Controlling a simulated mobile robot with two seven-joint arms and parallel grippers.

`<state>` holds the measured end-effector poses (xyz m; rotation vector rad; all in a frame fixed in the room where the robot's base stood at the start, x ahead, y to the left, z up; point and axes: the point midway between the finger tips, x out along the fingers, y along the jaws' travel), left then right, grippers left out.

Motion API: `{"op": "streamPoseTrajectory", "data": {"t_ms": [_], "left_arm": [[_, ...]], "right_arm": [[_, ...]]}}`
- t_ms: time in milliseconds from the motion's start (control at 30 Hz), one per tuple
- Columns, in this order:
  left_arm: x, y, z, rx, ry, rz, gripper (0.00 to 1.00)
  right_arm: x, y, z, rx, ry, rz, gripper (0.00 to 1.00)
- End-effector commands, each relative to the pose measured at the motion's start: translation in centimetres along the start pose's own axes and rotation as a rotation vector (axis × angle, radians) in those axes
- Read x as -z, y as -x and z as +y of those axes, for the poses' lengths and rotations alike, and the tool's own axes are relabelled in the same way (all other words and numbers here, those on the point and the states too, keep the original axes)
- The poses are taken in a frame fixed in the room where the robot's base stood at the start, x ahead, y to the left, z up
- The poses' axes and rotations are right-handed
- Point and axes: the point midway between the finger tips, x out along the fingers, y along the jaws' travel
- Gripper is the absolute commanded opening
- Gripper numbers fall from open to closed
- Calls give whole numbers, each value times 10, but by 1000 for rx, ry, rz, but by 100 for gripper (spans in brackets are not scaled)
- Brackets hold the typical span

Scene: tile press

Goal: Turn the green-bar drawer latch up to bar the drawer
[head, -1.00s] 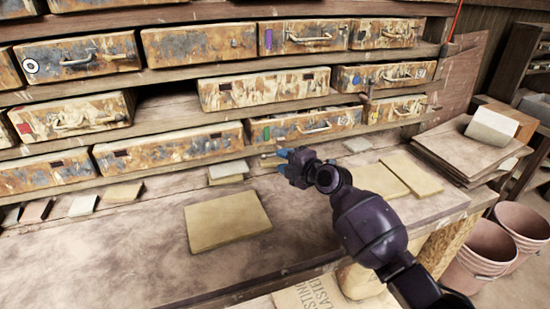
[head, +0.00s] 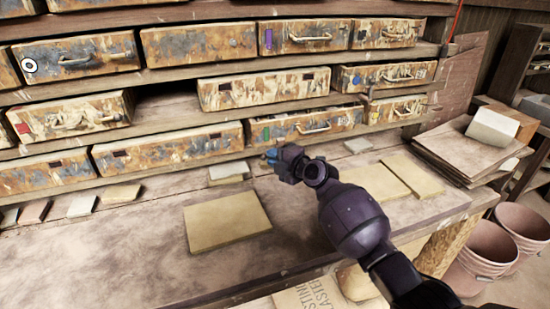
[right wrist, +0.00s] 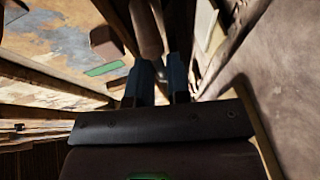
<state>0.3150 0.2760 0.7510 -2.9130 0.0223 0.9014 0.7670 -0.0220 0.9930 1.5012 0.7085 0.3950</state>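The green-bar drawer is in the lowest row, with its green mark (head: 266,133) at its left end and a metal handle (head: 314,128). The green bar also shows in the right wrist view (right wrist: 106,68). A brownish, round-ended bar (right wrist: 146,28), perhaps the latch, extends towards my fingers in that view. My right gripper (head: 270,156) is just below the drawer's left end. Its two blue fingers (right wrist: 162,82) are a little apart, pointing at the bar. I cannot tell whether they grip it. The fingers and wrist partly hide the latch area. My left gripper is out of view.
A tan tile (head: 226,220) lies on the bench before the drawers, and more tiles (head: 376,182) lie to the right. Stacked boards (head: 466,145) and buckets (head: 490,245) are at the right.

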Motion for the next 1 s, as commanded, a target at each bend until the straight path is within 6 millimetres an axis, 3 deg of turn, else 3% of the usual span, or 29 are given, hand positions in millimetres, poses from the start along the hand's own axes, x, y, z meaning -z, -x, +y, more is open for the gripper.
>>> {"op": "streamPoseTrajectory", "data": {"t_ms": [400,700,1000], "left_arm": [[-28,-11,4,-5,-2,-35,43],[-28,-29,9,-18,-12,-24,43],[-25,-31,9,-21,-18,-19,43]], "right_arm": [[-3,-1,-2,-28,-54,9,0],[-1,-1,1,-72,-164,37,0],[2,1,10,-99,-225,54,0]]}}
